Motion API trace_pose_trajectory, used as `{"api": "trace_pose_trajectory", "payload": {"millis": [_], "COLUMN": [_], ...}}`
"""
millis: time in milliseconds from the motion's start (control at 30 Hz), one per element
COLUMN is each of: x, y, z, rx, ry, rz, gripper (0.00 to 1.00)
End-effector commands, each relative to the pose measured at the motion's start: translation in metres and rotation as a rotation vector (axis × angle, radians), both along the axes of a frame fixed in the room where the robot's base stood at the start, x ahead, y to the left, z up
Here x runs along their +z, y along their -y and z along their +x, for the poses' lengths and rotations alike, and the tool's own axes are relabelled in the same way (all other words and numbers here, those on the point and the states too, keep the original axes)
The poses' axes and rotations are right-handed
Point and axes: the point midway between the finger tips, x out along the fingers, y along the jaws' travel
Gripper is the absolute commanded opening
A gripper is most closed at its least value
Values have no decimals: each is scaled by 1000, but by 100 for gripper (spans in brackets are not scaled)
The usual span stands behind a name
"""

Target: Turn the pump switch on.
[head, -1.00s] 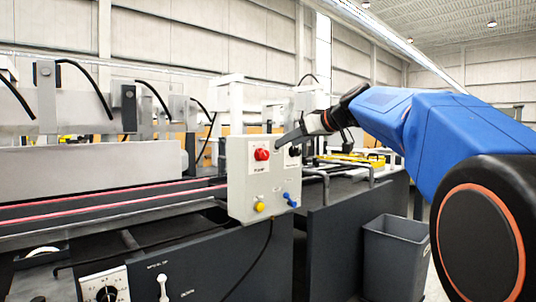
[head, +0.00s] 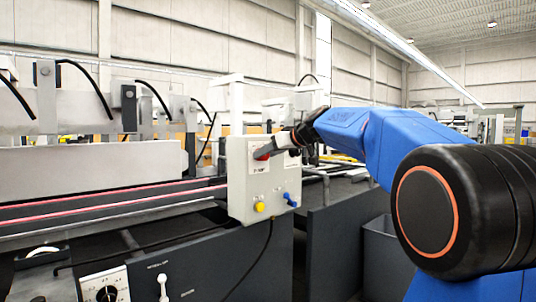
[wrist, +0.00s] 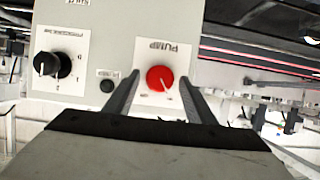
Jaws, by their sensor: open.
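The red pump switch (wrist: 160,79) is a round knob on a white plate marked PUMP, which appears upside down in the wrist view. It sits on the grey control box (head: 240,200). In the head view the red knob (head: 262,155) is partly hidden by my gripper (head: 268,151). In the wrist view my gripper (wrist: 158,90) is open, with one finger on each side of the red knob. I cannot tell whether the fingers touch it. A thin light mark shows on the knob's face.
A yellow button (head: 260,207) and a blue lever (head: 290,200) are lower on the box. A grey bin (head: 380,248) stands at the right.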

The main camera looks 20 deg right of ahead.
Motion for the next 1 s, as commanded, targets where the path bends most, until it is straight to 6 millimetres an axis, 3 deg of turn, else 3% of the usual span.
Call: {"api": "trace_pose_trajectory", "payload": {"millis": [133,300,333,667,1000], "x": [0,0,0,0,-1], "y": [0,0,0,1,5], "z": [0,0,0,0,1], "rx": [0,0,0,-2,-3], "ry": [0,0,0,-13,-91], "rz": [0,0,0,38,247], "gripper": [50,12,10,10,10]}}
